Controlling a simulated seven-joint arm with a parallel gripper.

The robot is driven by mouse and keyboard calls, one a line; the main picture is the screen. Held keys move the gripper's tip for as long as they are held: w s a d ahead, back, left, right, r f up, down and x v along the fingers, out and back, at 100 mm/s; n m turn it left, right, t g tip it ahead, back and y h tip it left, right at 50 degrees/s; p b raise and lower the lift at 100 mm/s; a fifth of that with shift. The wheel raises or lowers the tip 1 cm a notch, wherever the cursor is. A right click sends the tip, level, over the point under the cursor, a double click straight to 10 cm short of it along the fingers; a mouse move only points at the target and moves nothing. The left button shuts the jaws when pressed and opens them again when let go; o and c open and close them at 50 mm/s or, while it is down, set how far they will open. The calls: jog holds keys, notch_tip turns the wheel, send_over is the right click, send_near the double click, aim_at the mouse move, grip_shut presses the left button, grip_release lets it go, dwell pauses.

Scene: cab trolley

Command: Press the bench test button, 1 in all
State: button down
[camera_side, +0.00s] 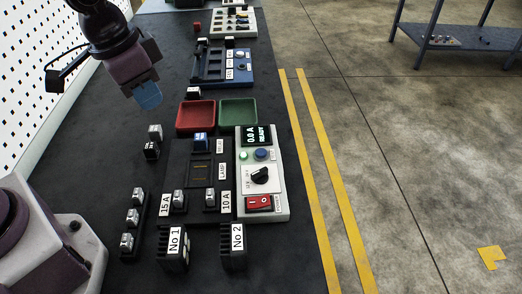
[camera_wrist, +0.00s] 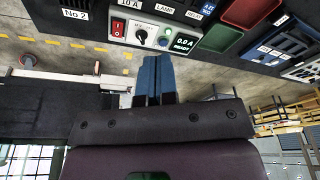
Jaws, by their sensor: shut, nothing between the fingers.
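The bench tester (camera_side: 282,199) is a white panel at the right edge of the bench, with a lit display (camera_side: 256,136) reading 0.0 A READY. Below the display are a round blue button (camera_side: 261,155) and a small green round light or button (camera_side: 243,156). Which one is labelled as the test button is too small to read. In the wrist view the tester's display (camera_wrist: 185,44) shows at the top, beyond my fingers. My gripper (camera_side: 149,97) is shut and empty, with blue fingertips, above the bench to the upper left of the tester. The fingers (camera_wrist: 154,75) also show shut in the wrist view.
The tester carries a black knob (camera_side: 260,175) and a red rocker switch (camera_side: 259,203). A dark socket board (camera_side: 178,163) adjoins it on the left. Red (camera_side: 196,116) and green (camera_side: 239,111) trays lie behind. Relays and fuses stand on the left, beside a white perforated wall (camera_side: 35,75).

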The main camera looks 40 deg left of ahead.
jog(key=w+d+f+m+t, duration=0.2)
jog(key=w+d+f+m, duration=0.1)
jog(key=w+f, duration=0.4)
jog(key=w+d+f+m+t, duration=0.1)
jog(key=w+d+f+m, duration=0.15)
jog(key=w+f, duration=0.4)
notch_tip(320, 180, up, 3)
jog(key=m+t, duration=0.2)
jog(key=t, duration=0.1)
send_over(262, 153)
jog(key=shift+h, duration=0.4)
jog(key=shift+f, duration=4.4)
jog(key=shift+f, duration=0.4)
